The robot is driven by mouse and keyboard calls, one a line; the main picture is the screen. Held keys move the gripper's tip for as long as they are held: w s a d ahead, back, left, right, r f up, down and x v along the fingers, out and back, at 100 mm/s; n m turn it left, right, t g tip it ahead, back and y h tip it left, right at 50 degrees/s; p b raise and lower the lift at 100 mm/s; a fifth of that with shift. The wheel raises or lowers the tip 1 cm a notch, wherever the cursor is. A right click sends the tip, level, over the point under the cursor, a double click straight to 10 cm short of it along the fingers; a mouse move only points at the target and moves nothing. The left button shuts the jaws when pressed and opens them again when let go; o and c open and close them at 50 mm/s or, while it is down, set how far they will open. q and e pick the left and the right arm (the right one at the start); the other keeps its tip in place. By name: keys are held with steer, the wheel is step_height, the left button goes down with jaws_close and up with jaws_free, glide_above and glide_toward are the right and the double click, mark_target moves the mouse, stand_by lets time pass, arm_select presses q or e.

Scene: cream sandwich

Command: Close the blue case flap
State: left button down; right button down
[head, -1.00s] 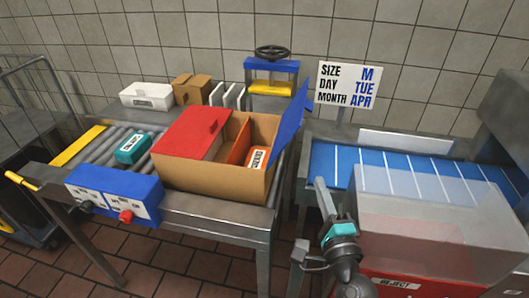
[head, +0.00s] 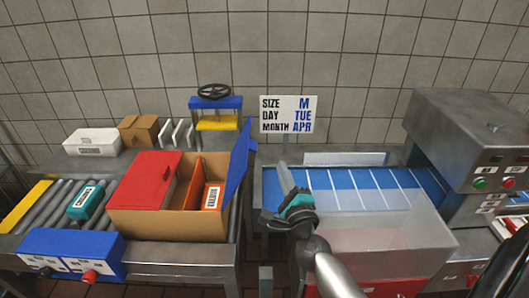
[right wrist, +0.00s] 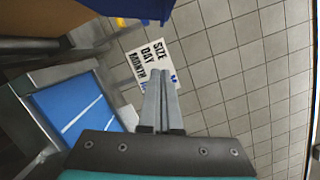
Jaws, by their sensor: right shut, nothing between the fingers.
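The cardboard case (head: 150,226) sits on the roller table at the left of the head view. Its red flap (head: 145,181) lies shut over the left half. Its blue flap (head: 238,158) stands up and open along the right edge. An orange item (head: 212,197) with a white label lies inside the uncovered right half. My right gripper (head: 284,172) is shut and empty, to the right of the blue flap and apart from it. In the right wrist view its fingers (right wrist: 160,88) are together, and a blue part shows at the top. My left gripper is not in view.
A teal item (head: 85,203) lies on the rollers left of the case. A blue control box (head: 70,254) is in front. A size sign (head: 289,115) stands behind my right gripper. A blue conveyor (head: 345,190), a clear-walled reject bin (head: 385,240) and a grey machine (head: 460,130) are at right.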

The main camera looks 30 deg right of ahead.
mark_target(242, 161)
steer(key=w+a+r+p, duration=0.1)
steer(key=w+r, duration=0.1)
steer(key=w, duration=0.3)
steer(key=shift+w+a+p, duration=0.35)
steer(key=shift+a+p, duration=0.05)
steer(key=shift+r, duration=0.2)
